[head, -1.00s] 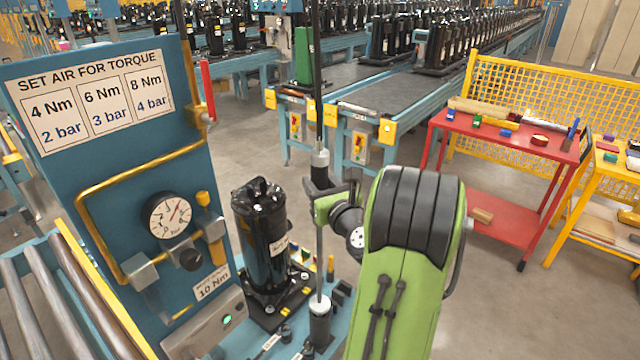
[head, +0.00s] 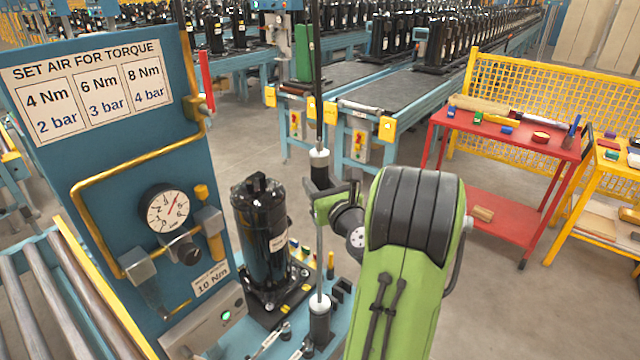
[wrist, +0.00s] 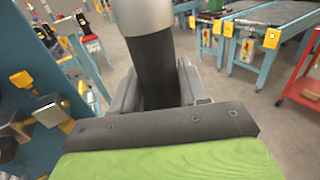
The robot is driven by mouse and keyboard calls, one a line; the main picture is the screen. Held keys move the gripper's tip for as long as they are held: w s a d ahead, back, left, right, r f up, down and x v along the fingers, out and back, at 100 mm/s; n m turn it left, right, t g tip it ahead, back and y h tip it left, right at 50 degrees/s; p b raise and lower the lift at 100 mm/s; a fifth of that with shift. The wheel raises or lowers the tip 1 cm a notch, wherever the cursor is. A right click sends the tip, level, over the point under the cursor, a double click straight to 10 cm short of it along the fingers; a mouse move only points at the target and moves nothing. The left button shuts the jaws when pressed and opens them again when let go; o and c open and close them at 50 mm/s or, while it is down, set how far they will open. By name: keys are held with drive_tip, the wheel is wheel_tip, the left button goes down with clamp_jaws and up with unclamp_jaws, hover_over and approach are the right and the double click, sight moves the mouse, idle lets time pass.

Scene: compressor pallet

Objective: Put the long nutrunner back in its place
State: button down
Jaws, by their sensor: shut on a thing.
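The long nutrunner (head: 320,255) is upright, with a silver collar, a black grip and a thin silver shaft. A dark line runs up from its top. My gripper (head: 321,194) is shut around the black grip. In the wrist view the nutrunner's dark grip (wrist: 153,72) and silver collar stand between the fingers of my gripper (wrist: 152,90). The shaft's lower end meets a light ring on a black cylinder (head: 320,324) at the bench. I cannot tell whether that cylinder is a holder or part of the tool.
A black compressor (head: 262,238) stands on the bench just left of the nutrunner. The blue torque panel (head: 95,165) with its pressure gauge (head: 165,208) is further left. A red table (head: 505,140) with small parts stands at the right, with open floor before it.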

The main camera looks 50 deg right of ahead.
drive_tip(key=shift+f+b, duration=0.45)
drive_tip(key=c, duration=0.6)
unclamp_jaws()
drive_tip(key=shift+o, duration=0.6)
drive_tip(key=shift+f, duration=0.2)
drive_tip(key=b+v, duration=0.8)
drive_tip(key=v, duration=0.7)
drive_tip(key=shift+s+a+r+b, duration=0.15)
drive_tip(key=shift+s+a+b, duration=0.1)
drive_tip(key=shift+s+b, duration=0.1)
